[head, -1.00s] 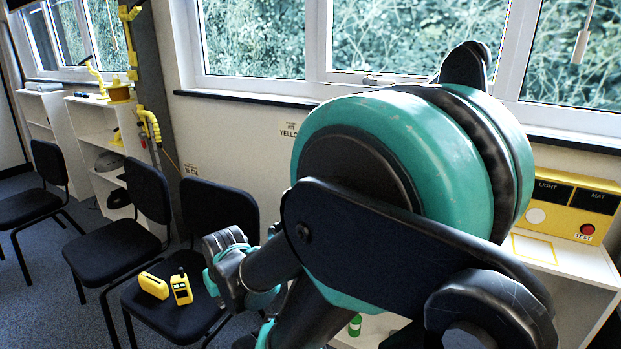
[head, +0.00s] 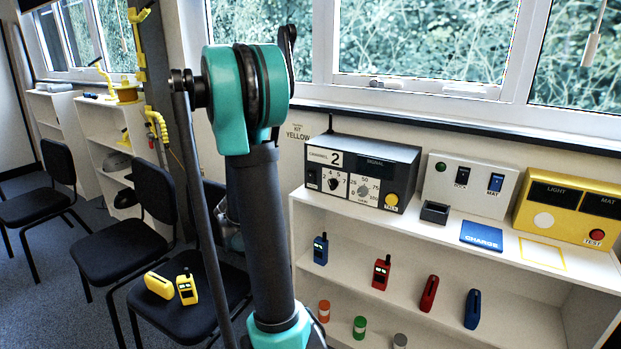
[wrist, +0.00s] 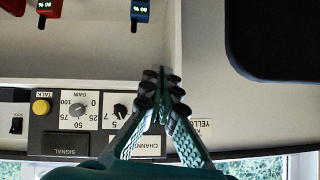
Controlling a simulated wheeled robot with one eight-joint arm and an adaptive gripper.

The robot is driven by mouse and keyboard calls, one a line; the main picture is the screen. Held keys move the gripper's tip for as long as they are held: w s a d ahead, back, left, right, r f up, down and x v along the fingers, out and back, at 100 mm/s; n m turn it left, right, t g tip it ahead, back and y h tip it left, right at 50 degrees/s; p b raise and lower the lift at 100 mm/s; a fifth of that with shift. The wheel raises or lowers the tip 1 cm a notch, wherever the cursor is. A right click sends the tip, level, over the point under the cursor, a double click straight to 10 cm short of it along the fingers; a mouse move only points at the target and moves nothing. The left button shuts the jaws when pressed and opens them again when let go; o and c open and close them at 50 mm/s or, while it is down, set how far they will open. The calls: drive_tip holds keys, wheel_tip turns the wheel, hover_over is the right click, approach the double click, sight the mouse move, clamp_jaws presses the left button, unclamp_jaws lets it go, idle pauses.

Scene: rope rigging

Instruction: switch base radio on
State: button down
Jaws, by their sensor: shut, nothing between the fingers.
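The wrist view shows the radio upside down (wrist: 95,125). There my gripper (wrist: 160,78) is shut and empty, its fingers covering the end of the radio front beyond the channel knob (wrist: 120,111). The rocker is hidden there. In the head view my arm mostly hides my gripper.
Right of the radio stand a small dark tray (head: 435,212), a white switch box (head: 470,186) and a yellow test box (head: 570,212). Chairs (head: 120,246) stand at left, one holding a yellow handset (head: 187,288).

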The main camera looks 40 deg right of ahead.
sight(311, 180)
drive_tip(key=w+d+m+h, duration=0.1)
drive_tip(key=w+d+m, duration=0.1)
drive_tip(key=d, duration=0.2)
drive_tip(key=w+d+m+h, duration=0.2)
drive_tip(key=d+m, duration=0.1)
drive_tip(key=d, duration=0.1)
drive_tip(key=w+d+m+h, duration=0.2)
drive_tip(key=w+d, duration=0.1)
drive_tip(key=d, duration=0.2)
drive_tip(key=shift+f+m, duration=0.25)
drive_tip(key=shift+m, duration=0.05)
drive_tip(key=shift+d+r, duration=0.1)
drive_tip(key=shift+w+d+r, duration=0.45)
drive_tip(key=shift+d+r, duration=0.3)
drive_tip(key=shift+d, duration=0.4)
drive_tip(key=shift+w+d+r, duration=0.5)
drive_tip(key=shift+d+r, duration=0.2)
drive_tip(key=shift+d, duration=0.4)
drive_tip(key=shift+w+d+r, duration=0.45)
drive_tip(key=shift+d+r, duration=0.3)
drive_tip(key=shift+d, duration=0.4)
drive_tip(key=shift+d+r, duration=0.1)
drive_tip(key=shift+w+d+r, duration=0.1)
drive_tip(key=shift+d+r, duration=0.05)
drive_tip(key=shift+d, duration=0.1)
